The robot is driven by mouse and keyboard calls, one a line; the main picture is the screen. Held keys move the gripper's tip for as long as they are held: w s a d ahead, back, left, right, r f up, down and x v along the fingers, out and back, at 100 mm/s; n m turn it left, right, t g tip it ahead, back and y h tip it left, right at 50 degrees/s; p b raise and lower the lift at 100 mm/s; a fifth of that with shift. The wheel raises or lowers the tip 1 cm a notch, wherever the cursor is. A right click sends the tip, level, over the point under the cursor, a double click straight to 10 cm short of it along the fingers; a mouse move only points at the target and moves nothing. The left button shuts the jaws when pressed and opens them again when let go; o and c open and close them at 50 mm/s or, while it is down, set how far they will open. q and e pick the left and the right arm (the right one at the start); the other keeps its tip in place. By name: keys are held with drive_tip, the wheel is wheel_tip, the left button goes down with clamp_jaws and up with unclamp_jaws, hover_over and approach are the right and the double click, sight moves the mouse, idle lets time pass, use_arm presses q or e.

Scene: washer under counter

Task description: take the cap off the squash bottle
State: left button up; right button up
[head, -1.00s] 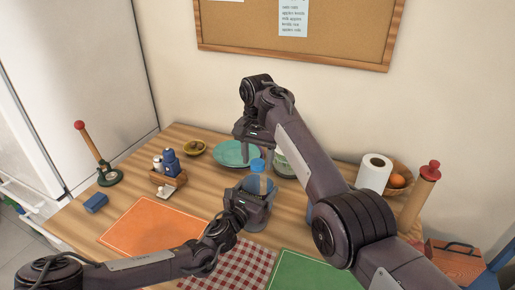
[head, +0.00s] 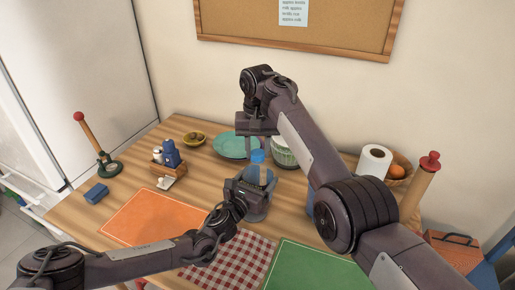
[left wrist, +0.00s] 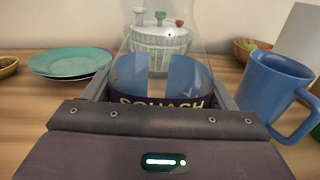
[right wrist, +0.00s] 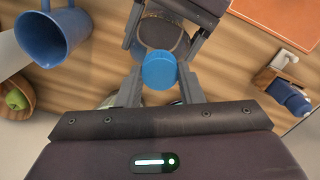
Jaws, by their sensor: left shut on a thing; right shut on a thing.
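The squash bottle (left wrist: 160,75) is clear with a dark "SQUASH" label and stands upright on the wooden table. My left gripper (head: 258,188) is shut on its body from the side; the bottle also fills the space between its fingers in the left wrist view. The blue cap (head: 258,156) is at the top of the bottle. My right gripper (right wrist: 160,80) points down from above and is shut on the cap, which shows between its fingertips in the right wrist view (right wrist: 159,70). Whether the cap is still seated on the neck I cannot tell.
A blue mug (left wrist: 272,95) stands close right of the bottle in the left wrist view. A salad spinner (left wrist: 160,42) and a teal plate (left wrist: 70,60) are behind. An orange mat (head: 153,217), checked cloth (head: 228,262) and green mat (head: 310,268) lie in front.

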drive_tip(key=shift+n, duration=0.9)
drive_tip(key=o, duration=1.1)
drive_tip(key=shift+c, duration=0.2)
drive_tip(key=shift+r, duration=0.1)
wheel_tip(320, 180, up, 4)
drive_tip(key=shift+r, duration=0.25)
drive_tip(key=shift+c, duration=0.3)
wheel_tip(320, 180, up, 3)
drive_tip(key=shift+r+m, duration=0.15)
drive_tip(key=shift+m, duration=0.95)
drive_tip(key=shift+f, duration=4)
